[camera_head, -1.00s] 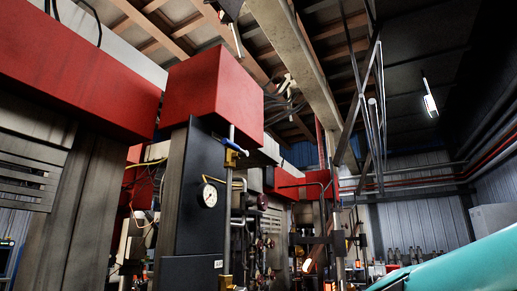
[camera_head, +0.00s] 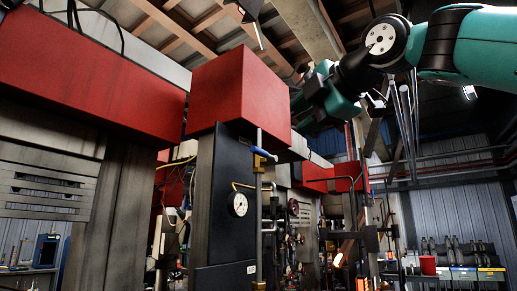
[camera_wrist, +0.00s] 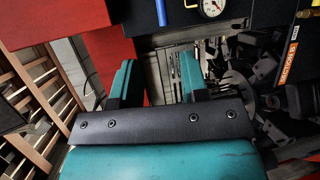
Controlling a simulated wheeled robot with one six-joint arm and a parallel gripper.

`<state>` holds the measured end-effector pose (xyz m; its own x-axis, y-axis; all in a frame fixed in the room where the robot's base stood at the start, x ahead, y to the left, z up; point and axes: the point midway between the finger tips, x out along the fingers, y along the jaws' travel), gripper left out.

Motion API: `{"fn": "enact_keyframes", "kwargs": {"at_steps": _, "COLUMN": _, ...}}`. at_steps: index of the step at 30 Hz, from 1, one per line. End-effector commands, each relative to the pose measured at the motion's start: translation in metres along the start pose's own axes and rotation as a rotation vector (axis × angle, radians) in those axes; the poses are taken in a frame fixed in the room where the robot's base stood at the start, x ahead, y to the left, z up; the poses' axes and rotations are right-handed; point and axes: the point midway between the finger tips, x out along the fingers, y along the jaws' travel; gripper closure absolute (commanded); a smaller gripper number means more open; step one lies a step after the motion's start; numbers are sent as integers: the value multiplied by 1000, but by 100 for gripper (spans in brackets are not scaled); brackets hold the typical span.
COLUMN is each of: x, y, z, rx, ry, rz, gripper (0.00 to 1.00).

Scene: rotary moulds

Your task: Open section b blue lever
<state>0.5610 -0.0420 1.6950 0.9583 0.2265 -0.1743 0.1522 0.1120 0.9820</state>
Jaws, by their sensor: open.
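A blue lever (camera_head: 262,152) sits on a thin vertical pipe at the upper edge of a dark panel (camera_head: 222,175), just under a red box. In the wrist view a blue bar (camera_wrist: 163,13) shows at the top edge beside the gauge; I cannot tell if it is the same lever. My gripper (camera_wrist: 155,78) is open, with its two teal fingers apart and nothing between them. The blue bar lies beyond the fingertips, not touching them. In the head view my teal arm reaches in from the upper right; the fingertips are not clear there.
A round white gauge (camera_head: 238,204) is on the panel and also shows in the wrist view (camera_wrist: 210,8). A red box (camera_head: 240,90) juts out above the lever. An orange-and-black sign (camera_wrist: 290,55) is at the right of the wrist view. Pipes and valves stand right of the panel.

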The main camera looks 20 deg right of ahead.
Motion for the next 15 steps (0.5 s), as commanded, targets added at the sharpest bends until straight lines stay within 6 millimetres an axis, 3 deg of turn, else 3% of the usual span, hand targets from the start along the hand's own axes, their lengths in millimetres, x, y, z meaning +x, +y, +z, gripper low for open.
{"fn": "enact_keyframes", "kwargs": {"at_steps": 8, "x": 40, "y": 6, "z": -1, "rx": -1, "ry": 1, "rz": -12, "gripper": 59}}
{"fn": "enact_keyframes", "kwargs": {"at_steps": 15, "x": 97, "y": 0, "z": -1, "rx": -2, "ry": -2, "rz": -13, "gripper": 59}}
